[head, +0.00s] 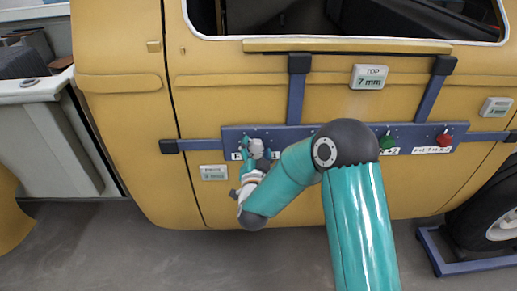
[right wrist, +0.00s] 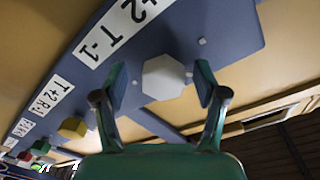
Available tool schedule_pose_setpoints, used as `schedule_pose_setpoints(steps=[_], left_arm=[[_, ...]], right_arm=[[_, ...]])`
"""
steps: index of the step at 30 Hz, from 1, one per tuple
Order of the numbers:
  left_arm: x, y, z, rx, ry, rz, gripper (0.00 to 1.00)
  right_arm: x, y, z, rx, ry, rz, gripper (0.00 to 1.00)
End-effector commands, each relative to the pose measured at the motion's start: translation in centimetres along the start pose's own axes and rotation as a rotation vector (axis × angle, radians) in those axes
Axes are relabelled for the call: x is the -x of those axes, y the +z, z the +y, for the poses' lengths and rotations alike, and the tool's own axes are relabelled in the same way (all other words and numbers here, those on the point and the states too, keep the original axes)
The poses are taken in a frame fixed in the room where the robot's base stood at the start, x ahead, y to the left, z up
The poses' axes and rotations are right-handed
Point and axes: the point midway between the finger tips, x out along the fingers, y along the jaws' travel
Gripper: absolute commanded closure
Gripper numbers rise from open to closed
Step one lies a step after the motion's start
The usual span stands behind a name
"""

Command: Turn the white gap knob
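In the head view the knob (head: 257,146) is at the panel's left end. My right gripper (right wrist: 160,84) is open, with one finger on each side of the knob. A narrow gap shows between each finger and the knob, so I see no contact. In the head view the right gripper (head: 256,156) reaches up to the knob, and my arm hides the middle of the panel. My left gripper is not in view.
A yellow knob (right wrist: 73,128), a green knob (head: 387,142) and a red knob (head: 444,140) are on the same panel. A display (head: 369,77) reads "TOP 7 mm". More small displays (head: 213,172) (head: 496,107) are on the yellow vehicle shell (head: 120,130). A wheel (head: 490,215) stands at lower right.

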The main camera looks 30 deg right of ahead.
Motion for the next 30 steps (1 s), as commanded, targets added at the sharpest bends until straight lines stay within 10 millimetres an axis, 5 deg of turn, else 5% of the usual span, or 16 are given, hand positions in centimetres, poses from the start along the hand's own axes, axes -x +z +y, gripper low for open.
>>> schedule_pose_setpoints(steps=[13, 30], left_arm=[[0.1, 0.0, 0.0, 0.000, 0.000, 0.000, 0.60], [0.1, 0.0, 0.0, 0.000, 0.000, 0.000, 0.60]], right_arm=[[1.4, 0.0, -0.2, -0.001, -0.004, -0.001, 0.28], [11.3, 0.1, 0.0, 0.000, -0.004, -0.003, 0.28]])
